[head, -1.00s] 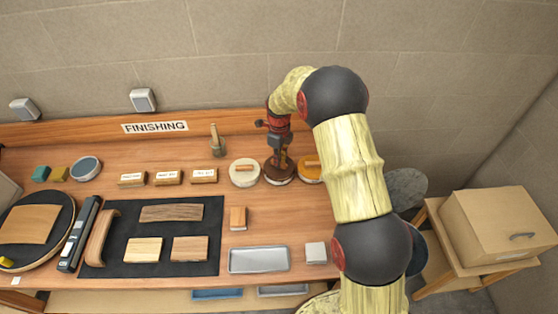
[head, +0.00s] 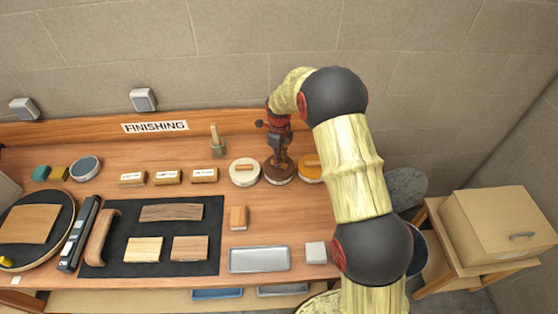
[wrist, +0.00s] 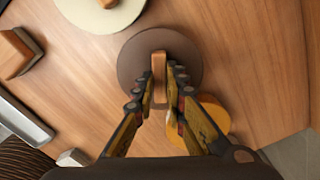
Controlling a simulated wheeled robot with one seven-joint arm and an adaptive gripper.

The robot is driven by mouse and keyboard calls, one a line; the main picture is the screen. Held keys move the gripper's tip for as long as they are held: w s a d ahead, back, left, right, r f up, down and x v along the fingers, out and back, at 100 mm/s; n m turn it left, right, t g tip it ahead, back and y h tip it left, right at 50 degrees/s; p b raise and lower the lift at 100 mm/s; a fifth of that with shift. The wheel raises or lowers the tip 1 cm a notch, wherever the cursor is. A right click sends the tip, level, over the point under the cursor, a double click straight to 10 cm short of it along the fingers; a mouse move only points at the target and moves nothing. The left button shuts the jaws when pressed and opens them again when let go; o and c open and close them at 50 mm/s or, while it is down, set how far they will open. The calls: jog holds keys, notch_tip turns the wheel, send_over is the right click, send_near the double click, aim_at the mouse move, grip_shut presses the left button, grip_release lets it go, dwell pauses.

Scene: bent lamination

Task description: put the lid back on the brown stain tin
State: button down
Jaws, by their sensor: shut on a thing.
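The dark brown lid (wrist: 130,60) is round with a wooden bar handle (wrist: 159,68). My gripper (wrist: 164,82) is shut on that handle, a finger on each side. In the head view my gripper (head: 280,160) points down over the brown lid (head: 279,176), between a cream-lidded tin (head: 244,178) and an orange-lidded tin (head: 310,175). The lid looks level and lies in line with the other lids. The brown stain tin under it is mostly hidden, and I cannot tell whether the lid touches it.
The orange lid (wrist: 214,118) is close beside the brown one in the wrist view. Labelled wooden blocks (head: 204,176) stand left of the tins. A wood block (head: 238,217), a metal tray (head: 259,260) and a pale block (head: 316,252) lie nearer the front edge.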

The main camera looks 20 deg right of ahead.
jog(key=c, duration=1.7)
grip_release()
jog(key=shift+c, duration=0.2)
jog(key=shift+o, duration=0.5)
jog(key=o, duration=0.4)
jog(key=shift+r, duration=0.15)
jog(key=shift+r+p, duration=1.85)
jog(key=shift+r, duration=1.5)
jog(key=shift+c, duration=0.5)
grip_shut()
